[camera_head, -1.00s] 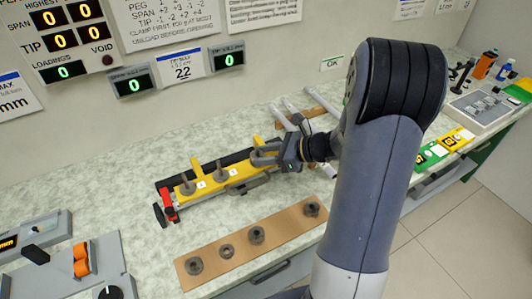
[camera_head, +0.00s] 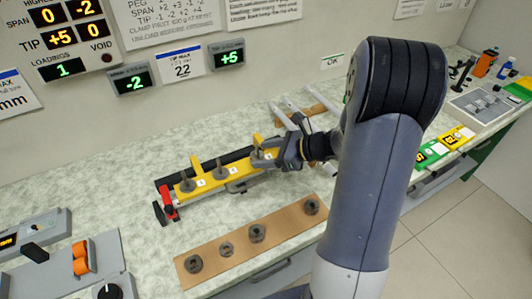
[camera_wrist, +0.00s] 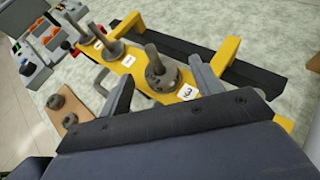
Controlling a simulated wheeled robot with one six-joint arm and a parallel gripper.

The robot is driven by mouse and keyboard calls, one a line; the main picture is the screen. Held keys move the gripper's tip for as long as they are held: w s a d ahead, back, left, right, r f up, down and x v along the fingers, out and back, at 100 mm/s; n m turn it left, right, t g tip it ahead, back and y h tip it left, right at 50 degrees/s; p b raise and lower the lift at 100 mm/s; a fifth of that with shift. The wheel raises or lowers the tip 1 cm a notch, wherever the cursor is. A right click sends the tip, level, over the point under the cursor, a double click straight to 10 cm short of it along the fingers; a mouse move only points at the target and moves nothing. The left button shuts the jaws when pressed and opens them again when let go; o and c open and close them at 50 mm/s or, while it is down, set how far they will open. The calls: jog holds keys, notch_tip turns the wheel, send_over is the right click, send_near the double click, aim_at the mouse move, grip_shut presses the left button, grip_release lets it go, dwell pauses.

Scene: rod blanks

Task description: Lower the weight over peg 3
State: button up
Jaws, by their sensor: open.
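A dark grey round weight (camera_wrist: 162,80) sits around peg 3 (camera_wrist: 153,58) on the yellow beam, low by the label "3". The peg's top stands out above it. In the head view the weight (camera_head: 261,158) is partly hidden by my gripper (camera_head: 272,150). In the wrist view my gripper (camera_wrist: 163,90) is open, with one finger on each side of the weight and gaps visible. Peg 1 (camera_head: 186,180) and peg 2 (camera_head: 219,170) stand to the left, each with a grey round base.
Several grey weights, including one near the middle (camera_head: 257,235), stand on a brown board (camera_head: 215,266) in front of the beam. The wall display (camera_head: 69,38) reads loadings 1. Two small displays read -2 (camera_head: 131,82) and +5 (camera_head: 228,57). Bench space around the board is free.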

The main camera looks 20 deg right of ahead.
jog(key=v, duration=1)
jog(key=shift+d+r, duration=0.15)
jog(key=shift+d, duration=0.2)
jog(key=shift+s+a, duration=0.1)
jog(key=x, duration=1)
jog(key=shift+a+f, duration=0.2)
jog(key=shift+a, duration=0.15)
notch_tip(320, 180, up, 2)
jog(key=shift+d+r+p, duration=0.1)
jog(key=shift+r+p, duration=0.05)
jog(key=shift+p, duration=0.75)
jog(key=shift+r, duration=0.35)
